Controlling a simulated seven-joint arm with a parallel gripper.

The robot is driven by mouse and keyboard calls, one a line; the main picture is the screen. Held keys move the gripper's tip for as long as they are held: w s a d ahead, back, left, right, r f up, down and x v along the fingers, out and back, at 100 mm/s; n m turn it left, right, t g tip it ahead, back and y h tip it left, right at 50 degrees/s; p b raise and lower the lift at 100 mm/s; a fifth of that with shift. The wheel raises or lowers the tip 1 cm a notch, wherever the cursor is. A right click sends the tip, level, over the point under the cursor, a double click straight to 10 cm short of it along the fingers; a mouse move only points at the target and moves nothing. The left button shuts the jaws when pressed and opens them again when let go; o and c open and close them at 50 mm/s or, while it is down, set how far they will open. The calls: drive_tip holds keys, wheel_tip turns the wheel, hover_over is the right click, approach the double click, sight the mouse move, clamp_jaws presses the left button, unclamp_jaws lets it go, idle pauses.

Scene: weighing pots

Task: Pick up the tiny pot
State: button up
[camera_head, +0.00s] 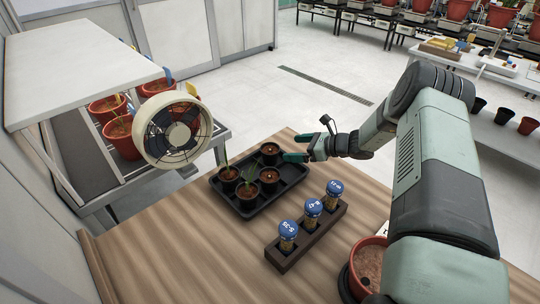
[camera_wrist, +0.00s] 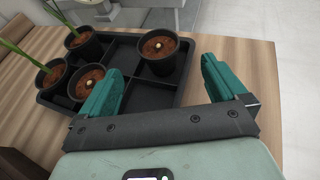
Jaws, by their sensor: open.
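Several tiny black pots with brown soil stand in a black compartment tray (camera_head: 243,212) on the wooden table. The pot at the tray's back right (camera_head: 270,153) has a small pale spot on its soil and no shoot; it also shows in the wrist view (camera_wrist: 157,53). Another shootless pot (camera_head: 269,180) stands in front of it. Two pots with green shoots (camera_head: 229,178) (camera_head: 247,194) stand to the left. My gripper (camera_head: 294,147) is open and empty, just right of the back pot. In the wrist view its teal fingers (camera_wrist: 161,66) point toward that pot, apart from it.
A dark rack (camera_head: 295,256) with several blue-capped tubes stands right of the tray. A terracotta pot (camera_head: 368,268) is at the front right, partly hidden by my arm. A round fan (camera_head: 172,130) and a shelf with red pots stand at the left.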

sight(266, 149)
drive_tip(key=x, duration=1)
drive_tip(key=shift+s+a+f, duration=0.1)
drive_tip(key=shift+a+f, duration=0.1)
drive_tip(key=shift+a, duration=0.1)
drive_tip(key=shift+c, duration=0.5)
drive_tip(key=c, duration=1)
